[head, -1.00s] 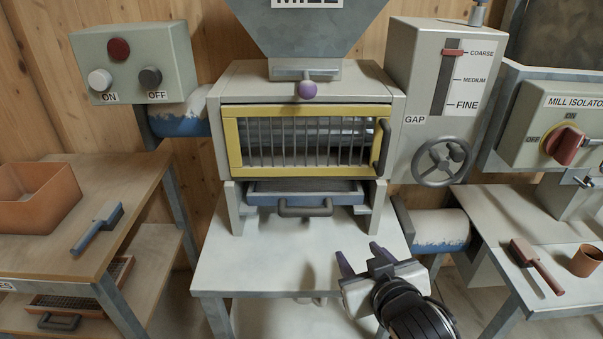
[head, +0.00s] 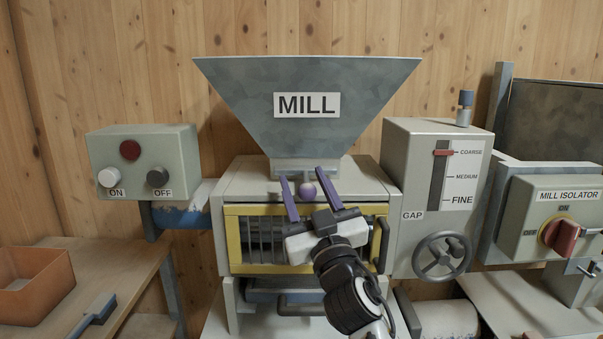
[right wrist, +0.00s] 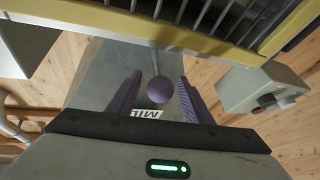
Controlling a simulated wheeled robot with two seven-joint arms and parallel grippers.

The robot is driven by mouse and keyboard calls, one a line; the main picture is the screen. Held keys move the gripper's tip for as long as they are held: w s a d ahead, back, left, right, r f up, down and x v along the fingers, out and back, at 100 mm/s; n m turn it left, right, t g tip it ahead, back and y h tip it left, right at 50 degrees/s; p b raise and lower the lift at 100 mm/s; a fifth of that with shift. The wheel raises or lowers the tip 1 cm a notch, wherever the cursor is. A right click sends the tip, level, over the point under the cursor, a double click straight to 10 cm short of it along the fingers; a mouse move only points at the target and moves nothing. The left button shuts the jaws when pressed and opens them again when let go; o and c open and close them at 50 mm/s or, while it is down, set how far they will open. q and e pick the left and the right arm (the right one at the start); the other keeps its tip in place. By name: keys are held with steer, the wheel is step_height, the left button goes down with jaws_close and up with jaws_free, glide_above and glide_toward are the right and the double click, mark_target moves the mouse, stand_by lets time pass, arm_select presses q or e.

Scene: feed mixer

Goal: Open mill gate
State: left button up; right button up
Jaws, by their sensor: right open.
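The mill gate's purple ball knob (head: 308,190) sits at the bottom of the grey hopper labelled MILL (head: 307,104). My right gripper (head: 298,188) is open in front of the mill, and its two purple fingers reach up on either side of the knob in the head view. In the right wrist view the knob (right wrist: 160,89) appears between the open fingers, apart from both of them. Whether the knob lies at fingertip depth I cannot tell. My left gripper is in neither current view.
A yellow barred guard (head: 234,240) lies just below and behind my right gripper. The gap box with its handwheel (head: 441,255) stands to the right, and the mill isolator (head: 562,228) beyond it. The ON/OFF box (head: 143,160) is at the left.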

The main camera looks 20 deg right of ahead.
arm_select(q)
steer(key=shift+r, duration=0.2)
arm_select(e)
steer(key=shift+x, duration=1.1)
